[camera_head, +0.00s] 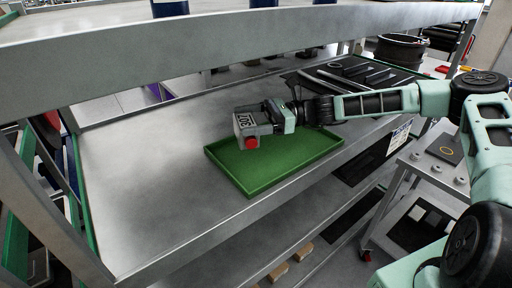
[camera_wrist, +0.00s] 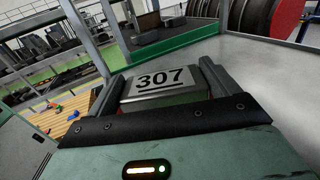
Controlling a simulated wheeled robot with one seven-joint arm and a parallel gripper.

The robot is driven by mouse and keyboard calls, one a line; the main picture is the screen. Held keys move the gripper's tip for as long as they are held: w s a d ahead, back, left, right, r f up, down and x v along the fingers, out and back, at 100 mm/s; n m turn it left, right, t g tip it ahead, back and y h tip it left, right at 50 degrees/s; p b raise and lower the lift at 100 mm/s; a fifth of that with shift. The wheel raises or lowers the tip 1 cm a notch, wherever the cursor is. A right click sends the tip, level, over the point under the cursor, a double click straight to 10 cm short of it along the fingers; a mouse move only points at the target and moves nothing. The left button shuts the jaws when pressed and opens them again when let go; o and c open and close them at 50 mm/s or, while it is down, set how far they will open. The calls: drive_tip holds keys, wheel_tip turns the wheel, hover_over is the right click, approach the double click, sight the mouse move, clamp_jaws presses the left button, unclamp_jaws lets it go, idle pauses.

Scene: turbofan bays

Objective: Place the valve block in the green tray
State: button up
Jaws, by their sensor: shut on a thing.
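The valve block (camera_head: 246,124) is a grey block with a dark marking on its pale face and a red round part (camera_head: 251,142) low on its front. In the wrist view the valve block (camera_wrist: 163,84) shows a white label reading 307 between my jaws. My gripper (camera_head: 268,117) is shut on it. The green tray (camera_head: 308,157) is a shallow rectangular tray on the grey metal shelf. The block appears over the tray's far left part; I cannot tell how high it is above the tray floor.
The grey shelf (camera_head: 140,180) is bare left of the tray. An upper shelf edge (camera_head: 200,45) runs above. A dark mat with long tools (camera_head: 345,78) lies at the back right. A small side table (camera_head: 436,160) stands at the right.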

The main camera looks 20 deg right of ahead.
drive_tip(key=shift+f+p, duration=1.5)
drive_tip(key=shift+f, duration=2.7)
drive_tip(key=o, duration=1.3)
drive_tip(key=shift+f, duration=0.15)
drive_tip(key=shift+o, duration=0.2)
drive_tip(key=shift+d, duration=0.3)
drive_tip(key=d+b, duration=0.1)
drive_tip(key=d, duration=0.2)
drive_tip(key=d+b, duration=0.2)
drive_tip(key=d, duration=0.2)
drive_tip(key=d+b, duration=0.2)
drive_tip(key=d, duration=0.1)
drive_tip(key=shift+s+d, duration=0.2)
drive_tip(key=shift+s, duration=0.2)
drive_tip(key=shift+s+d, duration=0.1)
drive_tip(key=shift+d, duration=0.45)
